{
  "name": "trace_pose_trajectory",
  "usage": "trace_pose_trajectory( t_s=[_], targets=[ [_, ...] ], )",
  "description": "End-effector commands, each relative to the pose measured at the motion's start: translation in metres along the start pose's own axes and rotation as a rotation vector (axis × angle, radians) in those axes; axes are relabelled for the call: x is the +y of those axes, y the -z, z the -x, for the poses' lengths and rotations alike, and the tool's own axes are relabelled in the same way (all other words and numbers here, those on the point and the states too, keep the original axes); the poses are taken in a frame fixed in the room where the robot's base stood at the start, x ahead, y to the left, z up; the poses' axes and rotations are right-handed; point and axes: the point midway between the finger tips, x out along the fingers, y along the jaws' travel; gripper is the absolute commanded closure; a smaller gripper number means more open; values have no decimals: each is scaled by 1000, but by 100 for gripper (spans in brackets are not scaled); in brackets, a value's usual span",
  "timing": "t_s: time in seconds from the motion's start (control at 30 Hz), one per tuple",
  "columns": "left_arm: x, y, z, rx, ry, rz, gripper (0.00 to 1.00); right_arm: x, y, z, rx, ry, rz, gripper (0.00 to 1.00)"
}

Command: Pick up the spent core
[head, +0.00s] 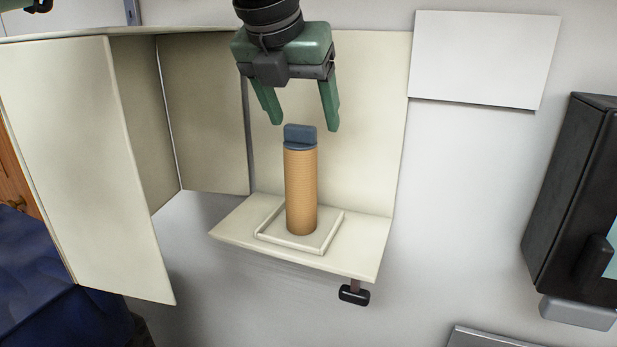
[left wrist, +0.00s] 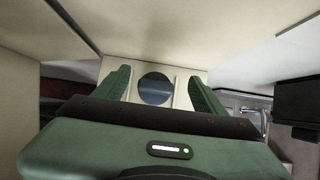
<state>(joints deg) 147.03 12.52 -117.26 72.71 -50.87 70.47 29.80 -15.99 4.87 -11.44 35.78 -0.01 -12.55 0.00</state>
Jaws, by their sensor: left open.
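The spent core (head: 301,190) is a tan ribbed cylinder with a dark blue-grey cap and raised grip. It stands upright within a square raised rim (head: 267,238) on a cream shelf (head: 372,262). My left gripper (head: 301,122) is above the core with its green fingers apart, pointing down. The fingertips are about level with the top of the cap, and nothing is visibly held. In the left wrist view, the round dark cap (left wrist: 155,89) shows between the two open fingers. My right gripper cannot be made out in either view.
A cream door panel (head: 90,170) stands open at the left of the housing. A black knob (head: 354,295) sits below the shelf. A dark box-like unit (head: 570,190) is on the right wall, and a blank white panel (head: 484,58) is at the upper right.

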Motion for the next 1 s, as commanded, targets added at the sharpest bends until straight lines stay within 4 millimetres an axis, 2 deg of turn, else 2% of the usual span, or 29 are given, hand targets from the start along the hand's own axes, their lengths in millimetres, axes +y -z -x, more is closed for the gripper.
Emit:
trace_pose_trajectory(
  t_s=[0.1,0.37,0.53,0.77,1.0],
  targets=[
    [0,0,-12,1,0,-2,29,2,-3,8,-4,-1,1,64],
    [4,4,-47,4,1,-3,29,-9,-32,35,-47,11,-1,64],
    [4,5,-64,1,2,-1,29,-12,-25,39,-39,15,-3,64],
    [4,5,-66,0,2,-1,29,-9,-5,36,-11,11,-3,64],
    [4,5,-66,0,2,-1,96,-10,-10,37,-18,12,-3,64]
  ],
)
